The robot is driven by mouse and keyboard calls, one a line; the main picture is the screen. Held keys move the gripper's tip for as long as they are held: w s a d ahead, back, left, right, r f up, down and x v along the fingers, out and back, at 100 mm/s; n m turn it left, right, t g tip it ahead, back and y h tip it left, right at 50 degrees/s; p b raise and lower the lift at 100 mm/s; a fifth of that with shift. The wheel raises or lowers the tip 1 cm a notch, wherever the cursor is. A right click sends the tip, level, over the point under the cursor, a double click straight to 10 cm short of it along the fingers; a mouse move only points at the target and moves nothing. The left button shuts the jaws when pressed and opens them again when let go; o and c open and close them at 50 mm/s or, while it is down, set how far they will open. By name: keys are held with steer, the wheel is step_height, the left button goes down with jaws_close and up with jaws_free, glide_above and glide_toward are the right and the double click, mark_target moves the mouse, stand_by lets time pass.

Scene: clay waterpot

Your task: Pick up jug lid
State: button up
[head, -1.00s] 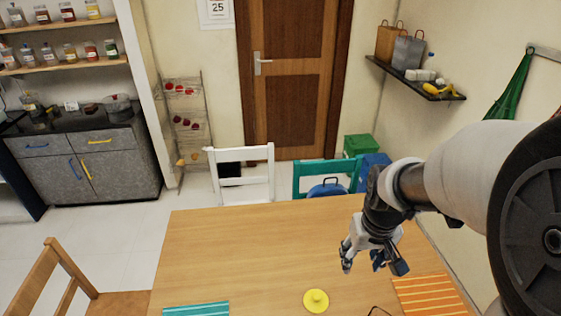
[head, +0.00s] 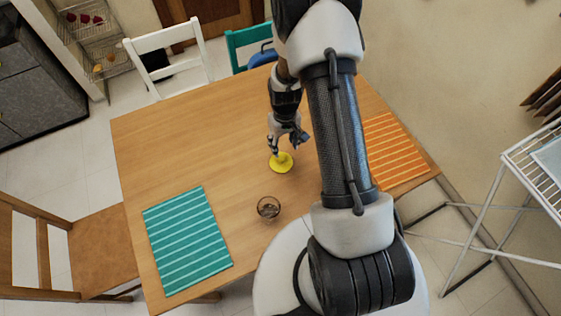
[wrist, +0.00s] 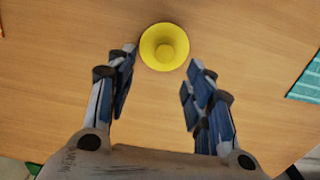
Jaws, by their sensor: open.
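The jug lid (head: 281,164) is a round yellow disc with a raised knob in its middle. It lies flat on the wooden table (head: 165,150). In the wrist view the lid (wrist: 164,47) is just beyond the fingertips, roughly centred between them. My gripper (head: 287,145) is above the lid in the head view, and its fingers hide a little of the lid's far edge. In the wrist view my gripper (wrist: 160,70) has its fingers spread wide with nothing between them.
A small glass (head: 269,208) stands in front of the lid. A teal striped mat (head: 187,240) lies at the front left and an orange striped mat (head: 393,150) at the right. A white chair (head: 170,62) and a teal chair (head: 248,45) stand behind the table. Bare table surrounds the lid.

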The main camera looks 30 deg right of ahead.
mark_target(281, 157)
step_height(281, 157, down, 4)
steer(key=shift+r+b, duration=0.1)
steer(key=shift+b, duration=0.2)
steer(key=shift+w+a+f+b, duration=0.15)
steer(key=shift+f+b, duration=0.1)
steer(key=shift+f, duration=0.65)
steer(key=shift+a+f+b, duration=0.15)
steer(key=shift+f+b, duration=0.15)
steer(key=shift+f, duration=0.6)
steer(key=shift+w+a+f+b, duration=0.15)
steer(key=shift+f+b, duration=0.1)
steer(key=shift+f, duration=0.65)
steer(key=shift+s+r, duration=0.1)
jaws_close()
